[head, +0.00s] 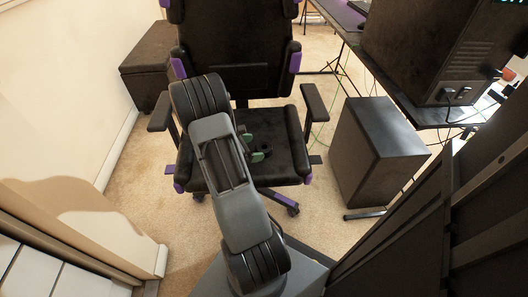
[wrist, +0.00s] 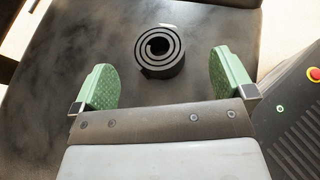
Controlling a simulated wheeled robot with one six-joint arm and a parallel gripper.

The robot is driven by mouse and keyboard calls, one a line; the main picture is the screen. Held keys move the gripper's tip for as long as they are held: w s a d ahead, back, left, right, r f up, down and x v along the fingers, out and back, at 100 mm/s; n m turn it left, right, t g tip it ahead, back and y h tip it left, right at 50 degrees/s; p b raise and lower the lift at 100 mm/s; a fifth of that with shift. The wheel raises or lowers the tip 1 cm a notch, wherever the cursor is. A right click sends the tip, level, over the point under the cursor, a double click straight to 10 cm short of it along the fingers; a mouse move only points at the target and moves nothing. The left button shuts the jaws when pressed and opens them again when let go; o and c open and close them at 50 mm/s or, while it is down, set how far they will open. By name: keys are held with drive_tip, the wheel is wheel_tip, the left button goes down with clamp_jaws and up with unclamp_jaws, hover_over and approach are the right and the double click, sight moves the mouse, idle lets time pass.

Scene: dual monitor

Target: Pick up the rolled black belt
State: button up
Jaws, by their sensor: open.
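The rolled black belt (wrist: 160,52) lies on its side edge as a spiral coil on the black chair seat (wrist: 60,60). In the wrist view it is ahead of my gripper (wrist: 166,80), roughly centred between the two green fingers. The fingers are open, wide apart and empty, and neither touches the belt. In the head view the belt (head: 266,149) is a small dark ring on the seat, just right of my gripper (head: 250,148). My arm hides part of the seat and most of the gripper there.
The chair has armrests at left (head: 161,117) and right (head: 315,103) and a tall backrest (head: 235,50). A black cabinet (head: 378,150) stands right of the chair, near a desk with a large dark box (head: 430,50). A brown ottoman (head: 150,65) stands at the back left.

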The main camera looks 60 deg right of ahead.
sight(263, 147)
drive_tip(key=b+x, duration=0.1)
drive_tip(key=x, duration=0.1)
drive_tip(key=b+x, duration=0.1)
drive_tip(key=x, duration=0.1)
drive_tip(key=shift+d+f, duration=0.1)
drive_tip(key=shift+f, duration=0.35)
drive_tip(key=shift+s+d+f+b, duration=0.1)
drive_tip(key=shift+s+d+b, duration=0.2)
drive_tip(key=shift+d, duration=0.15)
drive_tip(key=c, duration=1)
